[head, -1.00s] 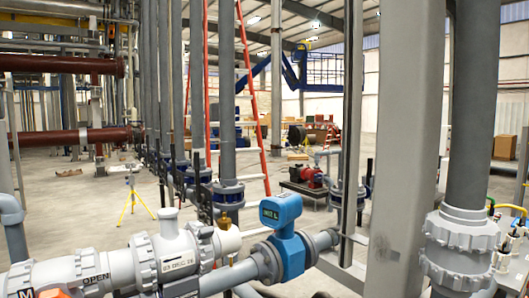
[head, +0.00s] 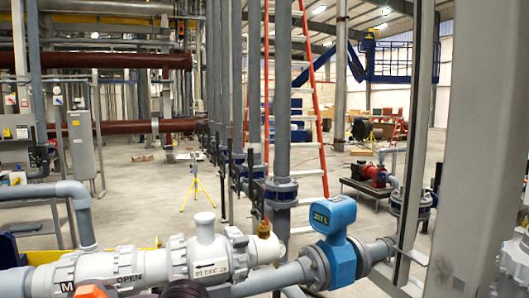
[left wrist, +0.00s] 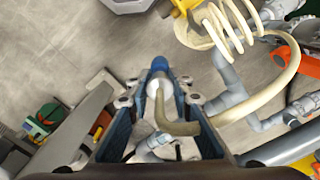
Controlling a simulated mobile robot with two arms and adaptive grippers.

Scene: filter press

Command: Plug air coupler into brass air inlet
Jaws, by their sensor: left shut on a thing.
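The left wrist view shows my left gripper (left wrist: 158,100) shut on the air coupler (left wrist: 159,84), a pale cylinder with a blue tip. The tip points away from my wrist, and a tan hose bends off its near end. A small brass fitting (head: 264,228), which looks like the brass air inlet, stands upright on the pipework beside the white valve body in the head view. I cannot make out the brass fitting in the left wrist view, so the gap between it and the coupler cannot be judged. My right gripper is in neither view.
A blue flow meter (head: 339,245) sits on the grey pipe right of the brass fitting. A white valve body (head: 205,258) is to its left. Vertical grey pipes (head: 282,150) rise behind. A coiled cream hose (left wrist: 218,25) and grey pipes crowd the upper right of the wrist view.

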